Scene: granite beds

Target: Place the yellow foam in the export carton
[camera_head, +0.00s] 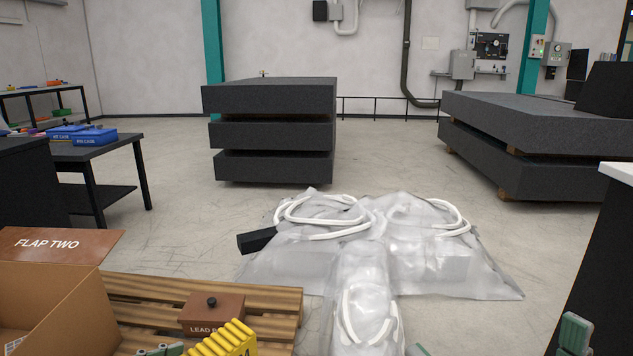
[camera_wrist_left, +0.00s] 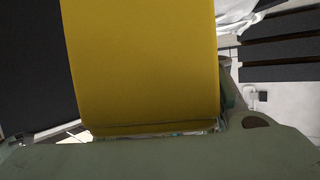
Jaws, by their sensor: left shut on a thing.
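The yellow foam (camera_head: 224,341) shows at the bottom edge of the head view, with a ridged edge and a dark mark, just right of the open carton. In the left wrist view it is a broad yellow block (camera_wrist_left: 145,65) filling the middle. My left gripper (camera_wrist_left: 160,132) is shut on it; in the head view only a green part of this gripper shows beside the foam. The export carton (camera_head: 62,315) is brown, cut off at the lower left, with a raised flap reading FLAP TWO. Two green fingertips of my right gripper (camera_head: 497,343) stand wide apart at the bottom right, with nothing visible between them.
A wooden pallet (camera_head: 270,300) lies by the carton, with a brown lead block (camera_head: 212,312) on it. Crumpled plastic sheeting with white straps (camera_head: 440,262) covers the floor ahead. Stacked granite slabs (camera_head: 270,133) stand behind. A dark table (camera_head: 100,150) with blue boxes is at left.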

